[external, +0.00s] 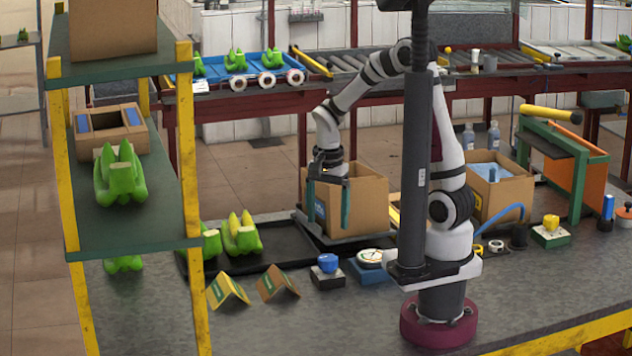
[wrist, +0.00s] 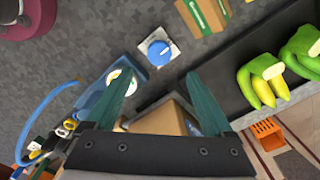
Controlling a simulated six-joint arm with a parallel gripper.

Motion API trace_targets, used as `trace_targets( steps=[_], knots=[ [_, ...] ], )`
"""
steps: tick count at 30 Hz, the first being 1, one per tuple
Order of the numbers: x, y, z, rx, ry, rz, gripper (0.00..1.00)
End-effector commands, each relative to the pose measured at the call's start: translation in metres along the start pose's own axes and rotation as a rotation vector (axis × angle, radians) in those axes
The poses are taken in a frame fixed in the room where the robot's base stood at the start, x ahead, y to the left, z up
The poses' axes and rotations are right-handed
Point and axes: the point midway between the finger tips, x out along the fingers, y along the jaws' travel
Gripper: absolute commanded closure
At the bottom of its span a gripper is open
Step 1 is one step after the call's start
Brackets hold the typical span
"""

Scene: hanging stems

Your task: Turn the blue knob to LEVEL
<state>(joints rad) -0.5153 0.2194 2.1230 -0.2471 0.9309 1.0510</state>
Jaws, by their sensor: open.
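The blue knob (external: 328,263) sits on a small pale-topped square base on the grey table, in front of the cardboard box. In the wrist view the blue knob (wrist: 159,52) shows from above, with a pale line across its top. No LEVEL mark is readable in either view. My gripper (external: 329,210) is open and empty, pointing down in front of the cardboard box (external: 362,205), above and behind the knob. In the wrist view its two teal fingers (wrist: 157,85) are spread wide, and the knob lies beyond their tips, between them. Nothing covers the knob.
A round dial on a blue base (external: 371,260) stands just right of the knob. Two folded cards (external: 278,283) stand to its left. A dark tray (external: 272,250) with green and yellow bananas (external: 242,235) lies farther left. The table in front of the knob is clear.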

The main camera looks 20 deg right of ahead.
Motion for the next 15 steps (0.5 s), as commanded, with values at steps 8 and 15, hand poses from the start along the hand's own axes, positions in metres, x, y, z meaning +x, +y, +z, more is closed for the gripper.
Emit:
trace_targets(
  steps=[8, 15],
  knots=[
    [0.077, 0.002, 0.000, 0.001, -0.003, 0.007, 0.14],
    [0.103, 0.001, 0.000, 0.001, -0.001, 0.002, 0.14]
  ],
)
